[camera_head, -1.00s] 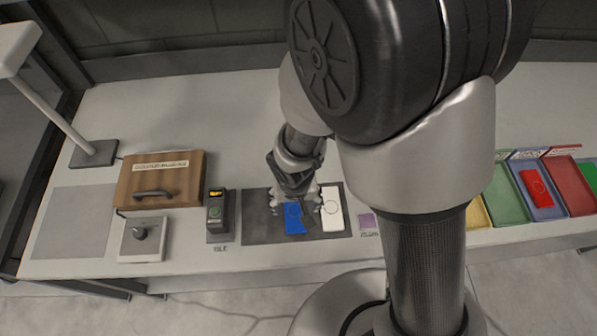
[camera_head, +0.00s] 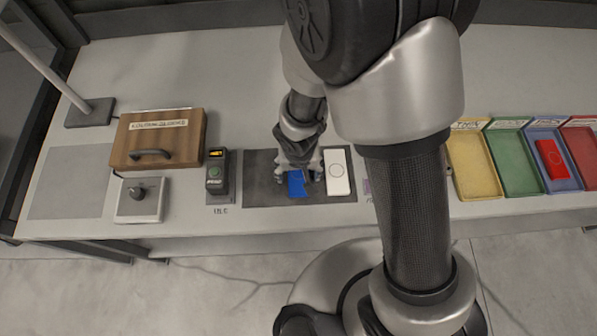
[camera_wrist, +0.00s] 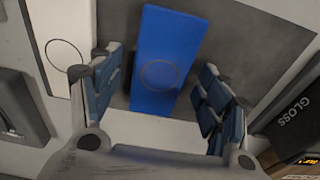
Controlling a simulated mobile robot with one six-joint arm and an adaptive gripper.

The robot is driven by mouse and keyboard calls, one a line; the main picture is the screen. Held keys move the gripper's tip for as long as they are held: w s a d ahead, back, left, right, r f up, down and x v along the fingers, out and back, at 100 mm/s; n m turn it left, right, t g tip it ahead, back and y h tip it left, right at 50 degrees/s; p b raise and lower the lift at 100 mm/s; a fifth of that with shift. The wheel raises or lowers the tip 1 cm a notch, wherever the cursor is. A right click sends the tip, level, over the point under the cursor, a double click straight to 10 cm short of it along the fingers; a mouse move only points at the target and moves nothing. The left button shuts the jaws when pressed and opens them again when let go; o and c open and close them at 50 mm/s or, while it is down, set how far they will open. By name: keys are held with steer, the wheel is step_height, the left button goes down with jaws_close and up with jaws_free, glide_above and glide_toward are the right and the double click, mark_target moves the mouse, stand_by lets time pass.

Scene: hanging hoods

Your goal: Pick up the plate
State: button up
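A blue plate (camera_head: 297,184) with a circle outline lies on the dark grey mat (camera_head: 260,190), partly hidden by my gripper (camera_head: 299,178) in the head view. In the wrist view my gripper (camera_wrist: 165,100) is open, its two fingers apart on either side of the near end of the blue plate (camera_wrist: 168,55). I cannot tell whether the fingers touch it. A white plate (camera_head: 338,172) lies beside it on the mat; it also shows at the left of the wrist view (camera_wrist: 65,45). A red plate (camera_head: 552,160) lies in the blue tray (camera_head: 537,137).
Further left are a wooden box (camera_head: 180,135), a knob unit (camera_head: 141,199) and a grey pad (camera_head: 70,180). Yellow (camera_head: 462,140), green (camera_head: 507,140) and red (camera_head: 580,138) trays stand at right.

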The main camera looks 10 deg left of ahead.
steer(key=c, duration=1.1)
steer(key=shift+r, duration=0.1)
